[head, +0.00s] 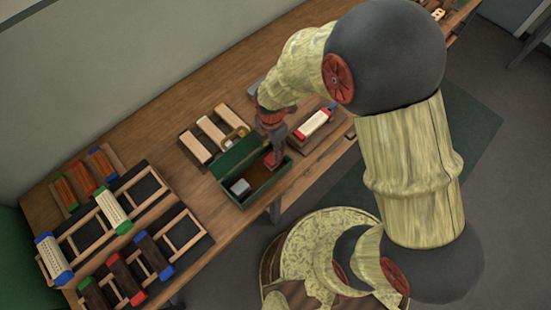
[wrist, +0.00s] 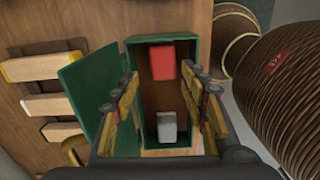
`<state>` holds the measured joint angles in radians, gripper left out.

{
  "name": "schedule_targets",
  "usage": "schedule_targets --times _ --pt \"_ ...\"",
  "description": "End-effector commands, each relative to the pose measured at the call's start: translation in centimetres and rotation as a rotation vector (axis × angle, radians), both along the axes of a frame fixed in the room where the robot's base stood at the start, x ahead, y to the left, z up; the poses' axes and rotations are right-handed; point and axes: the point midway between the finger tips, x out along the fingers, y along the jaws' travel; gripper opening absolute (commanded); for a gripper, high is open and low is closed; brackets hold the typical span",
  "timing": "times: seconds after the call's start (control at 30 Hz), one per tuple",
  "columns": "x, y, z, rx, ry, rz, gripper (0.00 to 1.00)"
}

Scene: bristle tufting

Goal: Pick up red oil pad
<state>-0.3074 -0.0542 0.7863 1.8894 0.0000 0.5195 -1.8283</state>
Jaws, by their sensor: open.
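The red oil pad (wrist: 162,62) lies inside an open green box, at its upper end in the wrist view. A grey block (wrist: 167,126) lies at the other end of the box, apart from the red pad. The green box (head: 231,187) stands on the wooden bench with its lid swung open to one side. My gripper (wrist: 165,105) is open and empty, with its fingers on either side of the box opening. In the head view my gripper (head: 274,158) is over the box and hides the red pad there.
The box lid (wrist: 88,88) stands open beside the left finger. Several wooden blocks (head: 210,132) lie behind the box. A red-and-white brush block (head: 313,123) lies to the right. Racks of coloured-end blocks (head: 113,211) fill the bench's left end.

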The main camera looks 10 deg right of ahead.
Motion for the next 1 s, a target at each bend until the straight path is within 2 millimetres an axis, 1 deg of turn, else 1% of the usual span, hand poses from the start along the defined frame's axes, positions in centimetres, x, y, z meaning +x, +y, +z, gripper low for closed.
schedule_targets --times 0.07,0.3,0.47,0.73,0.83,1.0 --pt "0.0 0.0 -0.2 -0.001 0.001 0.025 0.44" --pt "-0.2 -0.1 -2.5 -0.001 0.003 0.032 0.44" --pt "-0.1 -0.2 -3.6 -0.001 0.001 0.030 0.44" --pt "-0.3 -0.4 -7.4 -0.001 0.003 0.030 0.44" --pt "-0.3 -0.4 -7.9 -0.001 0.001 0.030 0.44" --pt "-0.2 -0.4 -7.8 -0.001 0.001 0.030 0.44"
